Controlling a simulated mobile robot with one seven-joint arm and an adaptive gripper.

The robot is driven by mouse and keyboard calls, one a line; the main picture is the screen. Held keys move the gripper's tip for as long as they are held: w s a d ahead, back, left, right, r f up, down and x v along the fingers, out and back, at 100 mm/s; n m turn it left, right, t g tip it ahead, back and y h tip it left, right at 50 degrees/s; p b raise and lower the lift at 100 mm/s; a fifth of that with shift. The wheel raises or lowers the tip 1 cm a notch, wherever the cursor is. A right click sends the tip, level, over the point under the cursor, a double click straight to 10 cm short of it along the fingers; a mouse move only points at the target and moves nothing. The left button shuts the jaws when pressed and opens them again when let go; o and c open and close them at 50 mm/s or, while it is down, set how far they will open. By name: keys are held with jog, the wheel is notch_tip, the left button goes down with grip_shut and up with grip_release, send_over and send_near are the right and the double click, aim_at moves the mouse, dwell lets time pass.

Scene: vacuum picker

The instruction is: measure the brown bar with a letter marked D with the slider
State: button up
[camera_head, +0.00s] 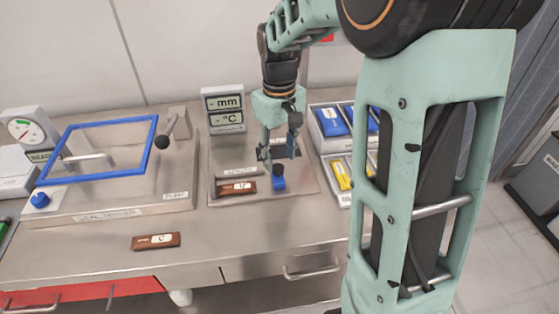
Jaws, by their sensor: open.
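A brown bar with a white label (229,188) lies on the metal measuring plate (303,188). Its letter is small and looks like D, but is hard to read. The slider, a blue block with a dark knob (279,183), stands just right of the bar; I cannot tell whether they touch. My gripper (277,157) is open and points down just above and behind the slider's knob, with nothing between its fingers. Behind the plate stands a display (224,110) showing "- mm" and "- °C".
A second brown bar labelled C (156,241) lies on the bench front. At left is a station with a blue-framed lid (97,178), a lever knob (162,142) and a dial gauge (27,130). Trays with blue (331,121) and yellow (341,175) items stand at right.

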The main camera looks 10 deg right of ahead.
aim_at(280, 166)
notch_tip(280, 166, up, 9)
jog(key=shift+r, duration=0.15)
dwell(0.4)
